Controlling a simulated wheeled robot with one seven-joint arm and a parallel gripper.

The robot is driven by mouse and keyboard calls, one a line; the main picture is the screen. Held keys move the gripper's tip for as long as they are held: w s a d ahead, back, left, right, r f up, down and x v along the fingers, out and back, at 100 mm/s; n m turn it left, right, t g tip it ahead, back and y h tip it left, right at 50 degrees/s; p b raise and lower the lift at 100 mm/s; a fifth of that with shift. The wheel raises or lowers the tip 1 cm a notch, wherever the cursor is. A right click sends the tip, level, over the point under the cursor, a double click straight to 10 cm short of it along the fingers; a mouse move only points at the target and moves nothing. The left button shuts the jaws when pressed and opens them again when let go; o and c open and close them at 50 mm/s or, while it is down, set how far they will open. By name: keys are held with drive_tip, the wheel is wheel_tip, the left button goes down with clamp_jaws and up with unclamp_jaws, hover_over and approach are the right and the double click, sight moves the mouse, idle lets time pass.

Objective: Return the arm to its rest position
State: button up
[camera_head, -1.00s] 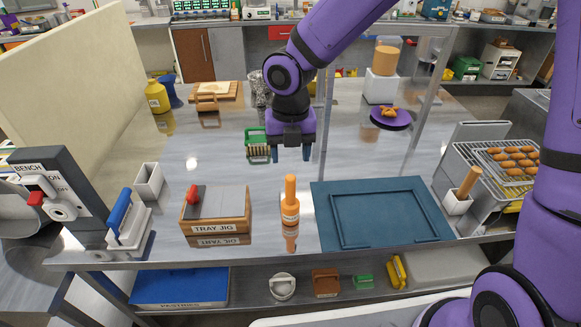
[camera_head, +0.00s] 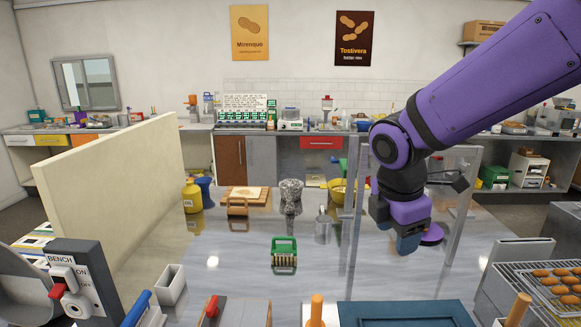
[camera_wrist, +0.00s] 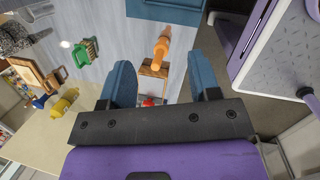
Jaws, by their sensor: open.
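My purple arm reaches in from the upper right in the head view. My gripper (camera_head: 408,243) hangs over the right part of the steel bench, above and apart from the surface. In the wrist view my gripper (camera_wrist: 167,85) shows two blue fingers spread wide apart with nothing held between them.
A green-handled tool (camera_head: 284,252), a yellow bottle (camera_head: 191,197) and a metal post frame (camera_head: 352,215) stand on the bench. A blue tray (camera_head: 405,313) lies at the front.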

drive_tip(key=s+d+r+m+t+y, duration=0.1)
drive_tip(key=s+d+r+m, duration=0.3)
drive_tip(key=m, duration=0.6)
drive_tip(key=s+d+r+m+t, duration=0.2)
drive_tip(key=s+d+r+m, duration=0.3)
drive_tip(key=s+d+m, duration=0.3)
drive_tip(key=s+m, duration=0.2)
drive_tip(key=shift+s+m+y, duration=0.4)
